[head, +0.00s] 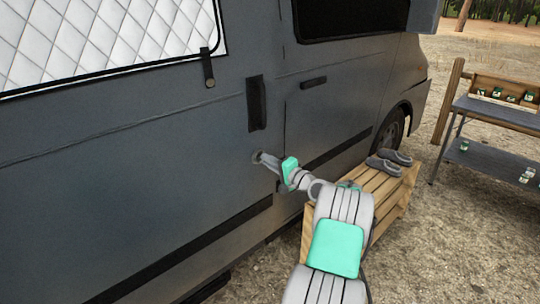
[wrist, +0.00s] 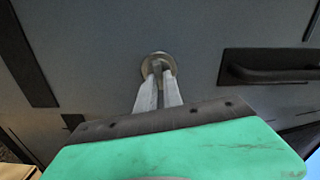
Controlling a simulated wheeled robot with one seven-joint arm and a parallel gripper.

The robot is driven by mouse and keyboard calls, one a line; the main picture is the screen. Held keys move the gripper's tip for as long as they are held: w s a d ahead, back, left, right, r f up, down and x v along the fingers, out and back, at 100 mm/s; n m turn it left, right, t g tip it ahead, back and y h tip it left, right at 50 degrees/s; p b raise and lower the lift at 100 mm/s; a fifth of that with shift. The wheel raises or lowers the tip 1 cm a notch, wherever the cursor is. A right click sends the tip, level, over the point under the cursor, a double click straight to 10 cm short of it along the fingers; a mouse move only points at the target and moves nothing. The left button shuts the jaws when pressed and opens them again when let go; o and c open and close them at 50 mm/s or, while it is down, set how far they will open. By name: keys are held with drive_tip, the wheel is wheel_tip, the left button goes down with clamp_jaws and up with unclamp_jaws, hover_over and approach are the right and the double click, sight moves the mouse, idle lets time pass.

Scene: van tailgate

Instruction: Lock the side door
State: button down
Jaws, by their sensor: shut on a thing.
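The side door (head: 190,135) is a dark grey panel of the van with a dark recessed handle (head: 256,103), which also shows in the wrist view (wrist: 268,66). A round metal lock (wrist: 146,68) sits in the panel below that handle. My gripper (head: 261,158) reaches the lock; in the wrist view its two pale fingers (wrist: 159,84) are closed on a small grey key-like piece (wrist: 158,70) at the lock's middle. The fingers hide much of this piece, so I cannot tell its full shape or how far it is turned. The door looks flush with the van.
A wooden slatted bench (head: 380,186) with grey shoes (head: 384,166) stands beside the van, close to my arm. A shelf table (head: 490,150) with small items is at the right. A second door handle (head: 313,83) is further forward. Bare gravel lies between.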

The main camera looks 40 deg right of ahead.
drive_tip(key=shift+a+m+p, duration=0.1)
drive_tip(key=shift+m+p, duration=0.55)
drive_tip(key=shift+m, duration=0.55)
drive_tip(key=shift+r, duration=0.1)
drive_tip(key=c, duration=1.5)
unclamp_jaws()
drive_tip(key=shift+s, duration=0.1)
drive_tip(key=s, duration=0.7)
drive_tip(key=shift+s, duration=0.4)
